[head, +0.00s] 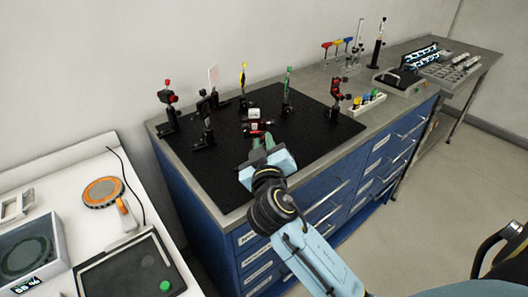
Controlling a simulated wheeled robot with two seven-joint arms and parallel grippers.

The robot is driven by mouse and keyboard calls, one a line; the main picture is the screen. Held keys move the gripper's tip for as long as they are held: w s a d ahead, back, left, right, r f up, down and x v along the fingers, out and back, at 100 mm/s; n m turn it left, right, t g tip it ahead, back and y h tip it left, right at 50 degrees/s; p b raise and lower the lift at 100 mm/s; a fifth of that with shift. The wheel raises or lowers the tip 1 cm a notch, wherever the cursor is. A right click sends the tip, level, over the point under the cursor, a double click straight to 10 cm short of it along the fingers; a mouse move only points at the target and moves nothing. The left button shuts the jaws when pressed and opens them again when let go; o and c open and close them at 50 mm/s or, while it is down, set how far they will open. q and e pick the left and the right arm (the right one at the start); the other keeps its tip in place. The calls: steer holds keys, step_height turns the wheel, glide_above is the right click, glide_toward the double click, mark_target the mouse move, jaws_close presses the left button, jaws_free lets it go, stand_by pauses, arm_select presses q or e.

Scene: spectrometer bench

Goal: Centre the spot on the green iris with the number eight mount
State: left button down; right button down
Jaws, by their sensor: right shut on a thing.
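A green-topped post (288,88), which looks like the green iris, stands upright toward the back right of the black breadboard (315,130). A small red-and-black mount (258,127) sits near the middle of the board, beside a small white-topped block (253,113). My right gripper (263,139) reaches over the front of the board and is shut on the red-and-black mount; the fingers partly hide it. I cannot read any number on it, and no light spot is clear on the iris. My left gripper is not in view.
Another red-and-black mount (336,95) stands at the right. A white holder (368,102) with coloured items lies beyond. The board's front right is clear.

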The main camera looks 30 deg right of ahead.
steer(key=shift+f+m+b, duration=0.1)
steer(key=shift+m+b, duration=0.4)
steer(key=shift+m, duration=0.3)
steer(key=c, duration=1.4)
jaws_free()
steer(key=shift+o, duration=0.2)
steer(key=b+v, duration=0.2)
steer(key=v, duration=1.1)
steer(key=shift+s, duration=0.2)
steer(key=shift+a, duration=0.15)
